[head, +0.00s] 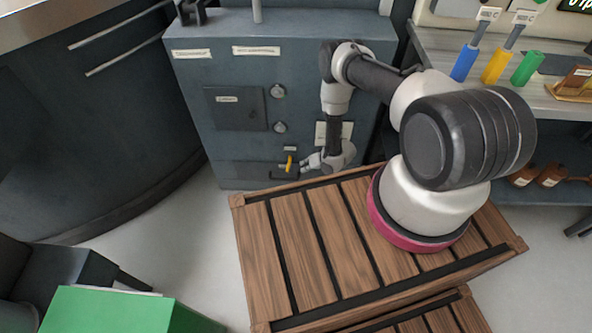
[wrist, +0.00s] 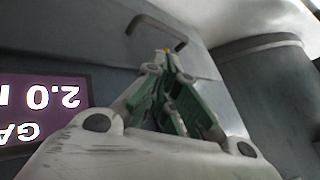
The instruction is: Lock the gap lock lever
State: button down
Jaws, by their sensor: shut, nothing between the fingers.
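The yellow gap lock lever (head: 289,163) stands roughly upright low on the front of the grey-blue cabinet (head: 225,110). My gripper (head: 304,164) is just to its right, with the fingertips pointing left toward it. In the wrist view my gripper (wrist: 165,58) is shut and empty, its green-sided fingers together. A small yellow spot (wrist: 167,48) shows just beyond the tips, likely part of the lever; the fingers hide the rest. I cannot tell whether the tips touch it.
A dark handle (head: 285,173) sits by the lever; a bar handle (wrist: 157,27) shows in the wrist view. A purple display (wrist: 42,108) is at left there, its text upside down. Knobs (head: 279,91) are above the lever. A wooden platform (head: 290,250) lies in front.

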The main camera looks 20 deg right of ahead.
aim_at(289, 164)
jog(key=x, duration=0.7)
jog(key=shift+a+f, duration=0.1)
jog(key=shift+f, duration=0.15)
